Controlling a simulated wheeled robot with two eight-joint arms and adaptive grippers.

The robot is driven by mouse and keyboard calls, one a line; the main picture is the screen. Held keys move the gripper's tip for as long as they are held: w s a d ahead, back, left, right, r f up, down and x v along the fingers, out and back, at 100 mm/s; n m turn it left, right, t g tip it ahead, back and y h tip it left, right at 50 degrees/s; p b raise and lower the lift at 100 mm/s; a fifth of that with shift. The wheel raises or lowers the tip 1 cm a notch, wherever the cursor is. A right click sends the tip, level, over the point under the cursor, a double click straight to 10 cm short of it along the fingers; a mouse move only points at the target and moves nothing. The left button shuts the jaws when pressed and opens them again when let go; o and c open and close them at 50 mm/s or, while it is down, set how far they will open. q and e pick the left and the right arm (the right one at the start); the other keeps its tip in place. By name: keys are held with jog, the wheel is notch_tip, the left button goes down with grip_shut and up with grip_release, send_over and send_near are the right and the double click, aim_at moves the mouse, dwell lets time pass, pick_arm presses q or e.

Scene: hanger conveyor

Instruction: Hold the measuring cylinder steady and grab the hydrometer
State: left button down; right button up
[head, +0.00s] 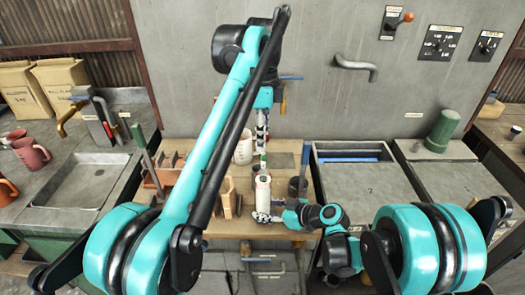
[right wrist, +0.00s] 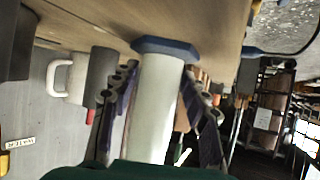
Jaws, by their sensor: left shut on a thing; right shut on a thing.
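The measuring cylinder (head: 263,190) is a pale upright tube on the wooden bench. In the right wrist view it appears upside down, its white body (right wrist: 155,105) ending in a blue base (right wrist: 165,47) on the bench. My right gripper (head: 264,216) is shut around its lower part, with one finger on each side. The hydrometer (head: 263,160) is a thin piece with a green band, upright at the cylinder's top. My left gripper (head: 262,138) is above it, shut on its upper part. The hydrometer's lower end is hidden, and my left arm covers part of the bench.
A white jug (head: 243,152) stands behind the cylinder. A wooden rack (head: 228,198) stands close on its left and a dark cup (head: 297,187) on its right.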

dwell(0.3)
jog(key=o, duration=0.9)
jog(key=shift+o, duration=0.2)
